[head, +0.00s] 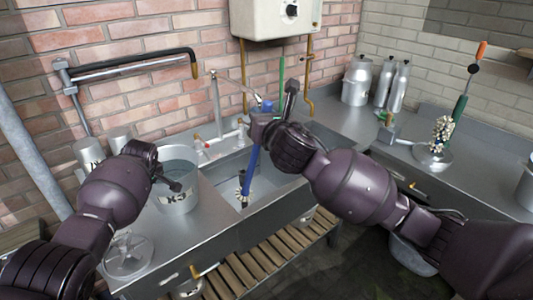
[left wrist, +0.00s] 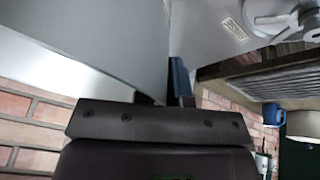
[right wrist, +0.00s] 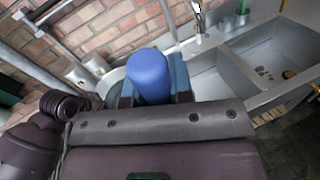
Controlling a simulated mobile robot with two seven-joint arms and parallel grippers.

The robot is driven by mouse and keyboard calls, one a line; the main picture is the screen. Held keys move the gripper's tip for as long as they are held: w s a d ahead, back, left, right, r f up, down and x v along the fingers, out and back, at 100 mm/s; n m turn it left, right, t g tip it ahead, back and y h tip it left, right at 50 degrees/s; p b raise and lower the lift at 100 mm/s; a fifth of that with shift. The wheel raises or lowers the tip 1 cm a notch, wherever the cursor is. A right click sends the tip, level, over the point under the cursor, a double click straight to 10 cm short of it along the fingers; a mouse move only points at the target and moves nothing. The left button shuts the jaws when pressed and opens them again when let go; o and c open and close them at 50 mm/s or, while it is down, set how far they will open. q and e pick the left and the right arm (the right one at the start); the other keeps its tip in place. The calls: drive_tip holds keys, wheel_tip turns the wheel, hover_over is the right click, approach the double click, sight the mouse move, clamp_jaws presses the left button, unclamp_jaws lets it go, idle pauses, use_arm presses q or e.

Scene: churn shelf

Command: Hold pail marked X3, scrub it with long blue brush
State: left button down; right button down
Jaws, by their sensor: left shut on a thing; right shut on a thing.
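The grey metal pail marked X3 (head: 177,200) stands upright on the counter left of the sink. My left gripper (head: 172,182) is shut on its near side wall. In the left wrist view the pail's wall (left wrist: 90,35) fills the upper left, with a blue fingertip beside it. My right gripper (head: 262,118) is shut on the long blue brush (head: 251,165) and holds it above the sink. Its handle points down and its pale bristles hang at the lower end, apart from the pail. In the right wrist view the blue handle (right wrist: 149,75) sits between the fingers.
The sink (head: 270,185) has a tap (head: 215,105) behind it. A round metal disc (head: 128,254) lies at the front left of the counter. Metal churns (head: 357,82) stand at the back right. A brush with an orange-tipped handle (head: 462,100) stands on the right counter.

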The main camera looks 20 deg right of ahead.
drive_tip(key=w+a+r+n+y, duration=0.15)
drive_tip(key=w+r, duration=0.25)
drive_tip(key=r, duration=0.4)
drive_tip(key=w+a+r+n+y, duration=0.15)
drive_tip(key=w+r, duration=0.25)
drive_tip(key=r, duration=0.4)
drive_tip(key=w+a+n+g+y, duration=0.2)
drive_tip(key=w+a+n+y, duration=0.25)
drive_tip(key=a, duration=0.45)
drive_tip(key=w+a+n+g+y, duration=0.2)
drive_tip(key=w+a+n+y, duration=0.15)
drive_tip(key=a+y, duration=0.35)
wheel_tip(320, 180, down, 22)
drive_tip(key=a+h, duration=0.1)
drive_tip(key=shift+w+a+f, duration=0.15)
drive_tip(key=shift+f, duration=0.8)
idle(1.1)
